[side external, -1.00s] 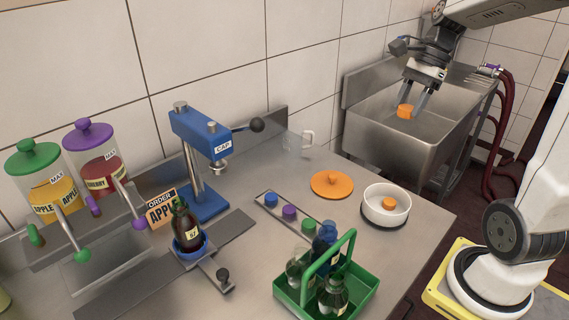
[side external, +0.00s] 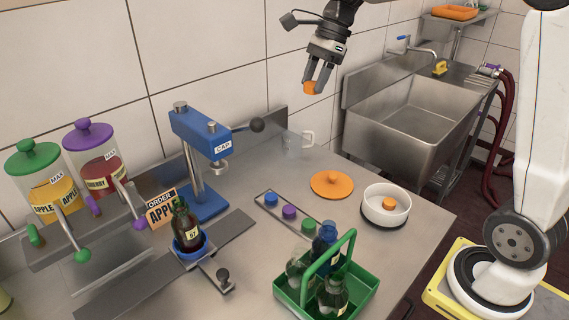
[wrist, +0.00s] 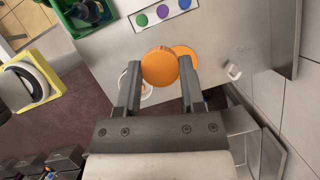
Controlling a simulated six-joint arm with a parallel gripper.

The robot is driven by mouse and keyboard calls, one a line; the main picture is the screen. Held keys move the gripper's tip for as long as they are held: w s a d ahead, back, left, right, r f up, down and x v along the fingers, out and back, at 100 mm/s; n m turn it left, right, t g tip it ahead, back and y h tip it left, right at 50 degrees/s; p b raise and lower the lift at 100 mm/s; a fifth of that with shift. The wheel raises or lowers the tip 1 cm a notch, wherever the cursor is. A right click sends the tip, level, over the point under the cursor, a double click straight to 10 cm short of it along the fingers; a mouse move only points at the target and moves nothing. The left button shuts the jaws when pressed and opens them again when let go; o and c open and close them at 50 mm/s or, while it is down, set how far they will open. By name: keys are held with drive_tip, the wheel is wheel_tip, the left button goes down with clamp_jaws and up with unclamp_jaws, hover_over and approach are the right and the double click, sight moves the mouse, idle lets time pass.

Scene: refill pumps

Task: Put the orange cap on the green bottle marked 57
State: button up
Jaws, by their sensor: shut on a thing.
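My gripper (side external: 317,82) is shut on the orange cap (side external: 311,88) and holds it in the air above the back of the counter. In the wrist view the orange cap (wrist: 160,66) sits between the two fingertips. The bottle marked 57 (side external: 184,222) stands upright in a blue holder (side external: 188,250) on the rail at the left. Its glass looks dark and its neck shows no cap. My gripper is to the right of the bottle and well above it.
A blue press (side external: 199,128) marked CAP stands behind the bottle. A green crate (side external: 300,299) holds several bottles. A strip (side external: 262,211) bears blue, purple and green caps.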

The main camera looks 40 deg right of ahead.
drive_tip(key=w+a, duration=0.7)
drive_tip(key=a, duration=0.6)
hover_over(175, 208)
drive_tip(key=d, duration=0.2)
wheel_tip(175, 208, down, 11)
drive_tip(key=shift+w+a+f, duration=0.15)
drive_tip(key=shift+f, duration=0.5)
drive_tip(key=shift+f, duration=0.1)
drive_tip(key=shift+f, duration=1.4)
drive_tip(key=shift+f, duration=0.15)
drive_tip(key=shift+f, duration=0.35)
drive_tip(key=shift+f, duration=0.6)
